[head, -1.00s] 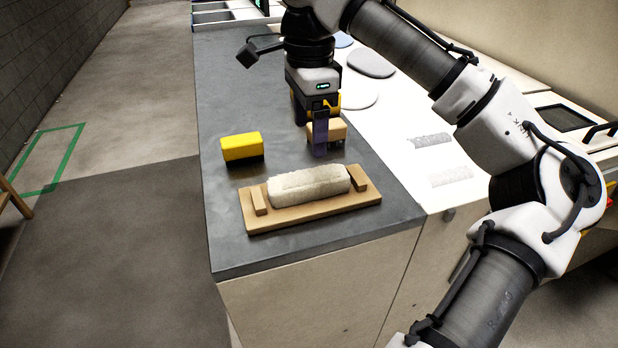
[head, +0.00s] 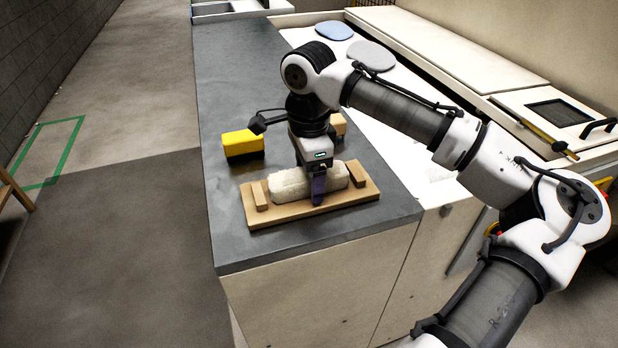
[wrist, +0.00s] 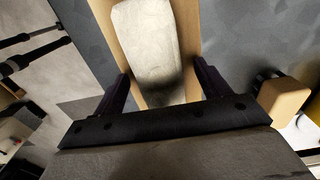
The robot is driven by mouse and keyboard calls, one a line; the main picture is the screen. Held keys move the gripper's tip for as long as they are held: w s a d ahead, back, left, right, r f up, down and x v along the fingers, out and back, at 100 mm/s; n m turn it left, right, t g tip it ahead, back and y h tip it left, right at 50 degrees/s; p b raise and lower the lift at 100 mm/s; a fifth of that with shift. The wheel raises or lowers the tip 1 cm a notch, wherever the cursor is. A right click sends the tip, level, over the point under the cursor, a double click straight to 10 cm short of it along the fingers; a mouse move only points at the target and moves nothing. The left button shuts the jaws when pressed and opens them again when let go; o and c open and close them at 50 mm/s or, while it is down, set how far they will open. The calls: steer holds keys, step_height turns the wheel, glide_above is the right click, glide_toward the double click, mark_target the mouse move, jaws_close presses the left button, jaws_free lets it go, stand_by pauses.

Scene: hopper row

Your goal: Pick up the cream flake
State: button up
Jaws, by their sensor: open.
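The cream flake (head: 291,184) is a pale, rough-surfaced long block. It lies on a wooden board (head: 285,214) with a small wooden block at each end. My gripper (head: 311,182) points down over the right half of the flake. One dark purple finger shows on the near side of the flake; the far finger is hidden. In the wrist view the flake (wrist: 147,40) runs up the picture between the two spread fingers of my open gripper (wrist: 162,75). I cannot tell whether either finger touches it.
A yellow and black block (head: 242,145) stands behind the board at left. A tan block (head: 338,123) is partly hidden behind my gripper. Blue (head: 333,30) and grey (head: 371,55) flat discs lie farther back. The grey worktop (head: 235,85) is clear at back left.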

steer(key=c, duration=1)
steer(key=shift+c, duration=0.2)
step_height(320, 180, up, 20)
steer(key=shift+b, duration=0.4)
